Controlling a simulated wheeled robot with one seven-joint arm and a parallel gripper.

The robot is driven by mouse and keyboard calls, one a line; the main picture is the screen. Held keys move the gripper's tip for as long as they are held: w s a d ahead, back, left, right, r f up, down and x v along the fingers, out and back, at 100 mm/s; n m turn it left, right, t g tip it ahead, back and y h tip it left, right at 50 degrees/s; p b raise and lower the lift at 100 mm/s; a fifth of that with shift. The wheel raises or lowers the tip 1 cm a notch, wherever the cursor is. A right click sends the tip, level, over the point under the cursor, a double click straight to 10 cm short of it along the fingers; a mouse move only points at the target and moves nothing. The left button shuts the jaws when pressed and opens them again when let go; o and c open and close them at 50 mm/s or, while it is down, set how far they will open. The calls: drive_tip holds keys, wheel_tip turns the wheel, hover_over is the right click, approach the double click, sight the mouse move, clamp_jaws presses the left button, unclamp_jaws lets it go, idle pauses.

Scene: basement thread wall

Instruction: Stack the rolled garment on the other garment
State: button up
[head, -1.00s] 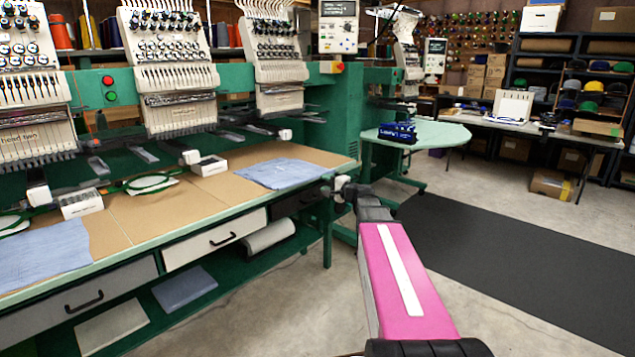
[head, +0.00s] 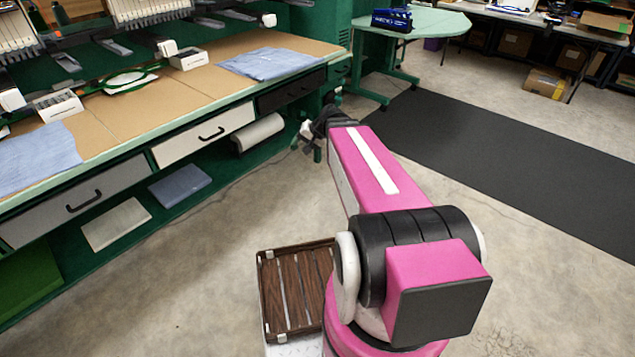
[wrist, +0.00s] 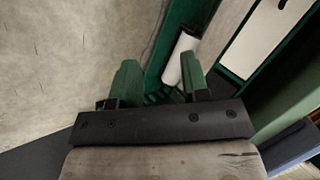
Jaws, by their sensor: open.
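A white roll (head: 259,132), possibly the rolled garment, lies on the green lower shelf under the table; it also shows in the wrist view (wrist: 180,58). A flat blue garment (head: 270,63) lies on the far right of the tabletop. Another flat blue garment (head: 35,158) lies at the left of the tabletop. A folded blue piece (head: 180,186) and a folded pale piece (head: 116,223) lie on the lower shelf. My gripper (wrist: 160,80) is open and empty, apart from the roll. In the head view it is just right of the shelf, partly hidden by my arm.
The tan tabletop (head: 140,115) holds embroidery hoops and small white boxes, with bare patches between. Drawers, one white (head: 203,138), hang above the shelf. A brown slatted crate (head: 290,290) is near my base. A black mat (head: 480,150) lies right.

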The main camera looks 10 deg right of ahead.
drive_tip(key=s+d+f+n+g+h, duration=0.1)
drive_tip(key=s+f+g+h, duration=0.1)
drive_tip(key=s, duration=0.4)
drive_tip(key=s+d+f+n+g+h, duration=0.1)
drive_tip(key=s+f+n+g+h, duration=0.1)
drive_tip(key=s+f+h, duration=0.2)
drive_tip(key=shift+s+d+f, duration=0.2)
drive_tip(key=shift+s+f, duration=0.6)
drive_tip(key=shift+s, duration=0.3)
drive_tip(key=shift+s+d+f+n+h, duration=0.15)
drive_tip(key=shift+s+d+n+h, duration=0.15)
drive_tip(key=shift+h, duration=0.1)
clamp_jaws()
drive_tip(key=m+t+y, duration=0.5)
drive_tip(key=m+t, duration=0.2)
drive_tip(key=m, duration=2.2)
approach(309, 65)
drive_tip(key=s+d+r, duration=0.2)
drive_tip(key=s+d, duration=0.2)
drive_tip(key=s, duration=0.1)
drive_tip(key=x, duration=0.3)
drive_tip(key=r+x, duration=0.1)
drive_tip(key=x, duration=0.3)
drive_tip(key=w+a+x, duration=0.1)
drive_tip(key=x, duration=0.3)
drive_tip(key=shift+w, duration=0.1)
drive_tip(key=shift+w+a, duration=0.6)
